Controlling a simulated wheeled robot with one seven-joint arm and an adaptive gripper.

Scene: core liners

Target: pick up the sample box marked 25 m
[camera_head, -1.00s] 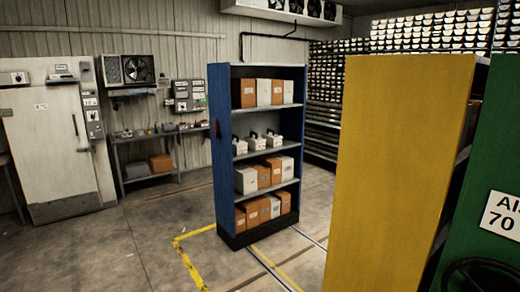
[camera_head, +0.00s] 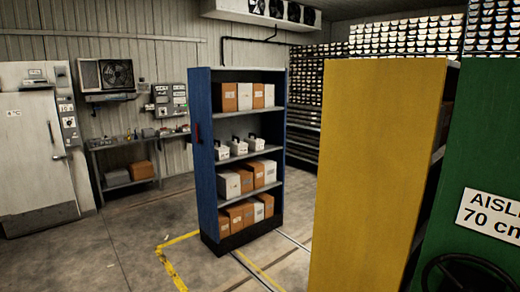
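Several brown and white sample boxes stand on the shelves of a blue rack (camera_head: 205,160) in the middle of the view. Brown and white boxes (camera_head: 228,97) fill the top shelf, and more stand on the two lower shelves, such as a white box (camera_head: 228,184) and a brown box (camera_head: 235,217). Small white cases with dark handles (camera_head: 238,146) stand on the second shelf. The box labels are too small to read, so I cannot tell which is marked 25 m. My gripper is not in view.
A yellow rack end (camera_head: 375,170) and a green one (camera_head: 480,150) with an aisle sign (camera_head: 490,212) and dark handwheel block the right. Yellow floor lines (camera_head: 170,262) and rails run by the blue rack. A side table (camera_head: 115,183) and white door (camera_head: 35,150) stand left. Floor at front left is clear.

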